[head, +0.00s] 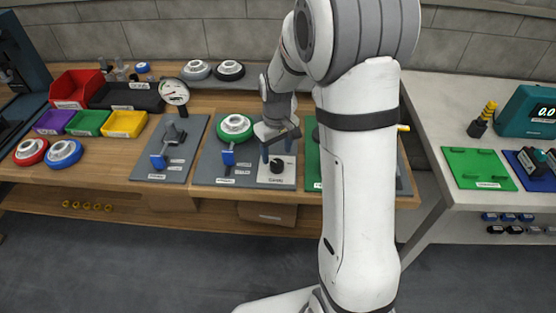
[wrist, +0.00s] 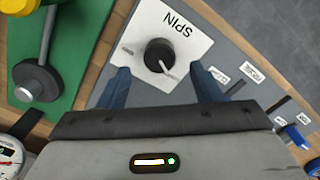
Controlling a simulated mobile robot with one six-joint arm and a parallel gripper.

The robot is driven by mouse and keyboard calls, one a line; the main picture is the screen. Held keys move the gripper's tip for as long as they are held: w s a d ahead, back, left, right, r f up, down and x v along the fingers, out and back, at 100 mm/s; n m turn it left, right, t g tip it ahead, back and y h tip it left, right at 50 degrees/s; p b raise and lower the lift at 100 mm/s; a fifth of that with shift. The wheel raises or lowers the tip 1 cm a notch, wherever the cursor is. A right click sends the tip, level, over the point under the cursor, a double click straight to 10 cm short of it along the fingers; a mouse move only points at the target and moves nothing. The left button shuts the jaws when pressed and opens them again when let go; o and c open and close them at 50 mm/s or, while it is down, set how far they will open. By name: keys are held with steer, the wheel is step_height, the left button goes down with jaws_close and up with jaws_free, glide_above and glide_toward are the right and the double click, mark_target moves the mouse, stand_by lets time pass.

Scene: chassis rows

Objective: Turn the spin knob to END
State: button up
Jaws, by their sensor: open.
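The spin knob (head: 277,163) is a small black round knob on a white plate (head: 285,182) on the bench. In the wrist view the knob (wrist: 157,52) has a white pointer line towards the lower right, and the plate (wrist: 190,35) reads SPIN upside down. A small grey mark lies left of the knob; I cannot read it. My gripper (head: 277,149) is open above the plate. In the wrist view its two blue fingers (wrist: 161,76) stand apart, one to each side below the knob. I see no contact with the knob.
A grey plate with a green-rimmed disc (head: 236,127) and blue clamp (head: 228,158) stands left of the knob. A green plate (wrist: 85,35) with a black weight (wrist: 38,83) lies on the other side. A dial gauge (head: 174,92) and coloured bins (head: 124,124) are further left.

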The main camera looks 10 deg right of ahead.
mark_target(277, 163)
step_height(277, 163, down, 5)
steer(key=shift+r, duration=0.1)
stand_by(0.3)
